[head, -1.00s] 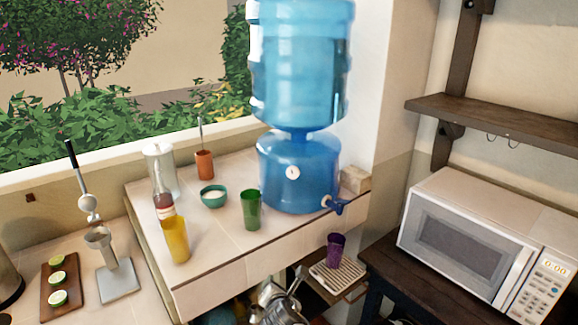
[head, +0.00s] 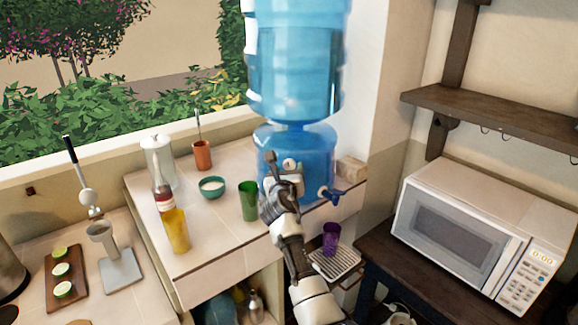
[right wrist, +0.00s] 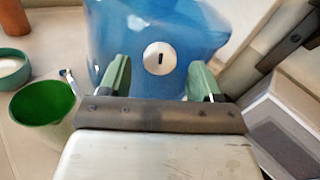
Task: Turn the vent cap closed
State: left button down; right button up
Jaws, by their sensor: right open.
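The vent cap (head: 289,164) is a small white disc on the front of the blue dispenser base. In the right wrist view the cap (right wrist: 159,58) faces me, with a dark, nearly upright slot in its middle. My right gripper (head: 285,168) is in front of the dispenser at cap height. In the right wrist view its green fingers (right wrist: 160,75) are open, one on each side of the cap, with clear gaps to it. I see no contact. My left gripper is not in view.
A green cup (head: 248,201) stands left of my right gripper. A blue tap (head: 331,193) sticks out to its right, above a purple cup (head: 331,238) on a drip tray.

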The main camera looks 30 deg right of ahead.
aim_at(290, 165)
jog(key=shift+x, duration=1.15)
jog(key=c, duration=0.9)
jog(key=shift+c, duration=0.2)
